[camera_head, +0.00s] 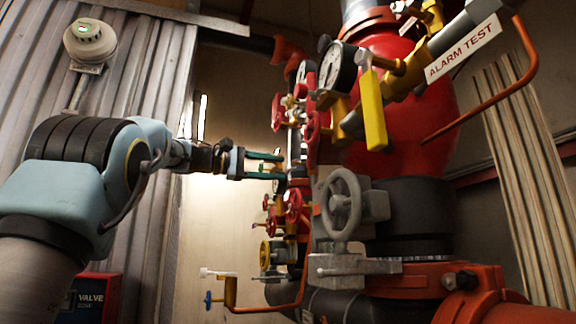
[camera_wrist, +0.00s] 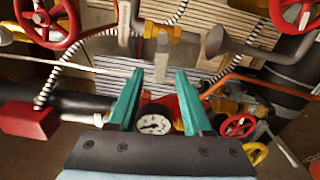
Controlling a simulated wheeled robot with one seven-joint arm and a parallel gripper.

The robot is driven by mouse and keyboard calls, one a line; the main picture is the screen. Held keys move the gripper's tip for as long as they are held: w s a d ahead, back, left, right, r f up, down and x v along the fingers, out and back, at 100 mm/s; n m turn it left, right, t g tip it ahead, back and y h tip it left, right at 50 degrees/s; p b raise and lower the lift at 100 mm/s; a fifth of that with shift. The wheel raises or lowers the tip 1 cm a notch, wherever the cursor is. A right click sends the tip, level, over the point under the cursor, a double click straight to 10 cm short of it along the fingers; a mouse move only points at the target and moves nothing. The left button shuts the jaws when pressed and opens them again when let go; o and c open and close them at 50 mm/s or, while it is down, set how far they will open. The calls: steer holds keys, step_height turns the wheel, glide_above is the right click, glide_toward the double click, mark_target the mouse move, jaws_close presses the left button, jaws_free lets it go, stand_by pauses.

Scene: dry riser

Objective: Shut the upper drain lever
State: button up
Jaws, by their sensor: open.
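My gripper (camera_head: 266,165) is at the centre left in the head view, its green fingers pointing right at the valve cluster. In the wrist view my gripper (camera_wrist: 159,74) has its two fingers apart with nothing held between them. A pale grey lever (camera_wrist: 161,56) on a brass valve body (camera_wrist: 160,33) shows just beyond the fingertips, roughly in line with the gap. It may be the upper drain lever, but no label shows. I cannot tell whether the fingers touch it. In the head view that lever is not clearly seen. A yellow lever (camera_head: 373,112) hangs down at the upper right.
Red handwheels (camera_head: 294,206) and a grey handwheel (camera_head: 345,205) crowd around the fingers' side. A pressure gauge (camera_wrist: 154,124) lies below the fingers in the wrist view. An "ALARM TEST" sign (camera_head: 462,50) is at upper right. Corrugated wall (camera_head: 140,60) stands behind my arm.

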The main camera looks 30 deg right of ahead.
mark_target(287, 169)
steer(key=shift+s+d+p, duration=0.15)
steer(key=shift+d+p, duration=0.1)
steer(key=shift+d, duration=0.8)
steer(key=shift+s+d+p, duration=0.1)
steer(key=shift+d+p, duration=0.15)
steer(key=shift+d, duration=0.75)
steer(key=shift+c, duration=0.2)
jaws_close()
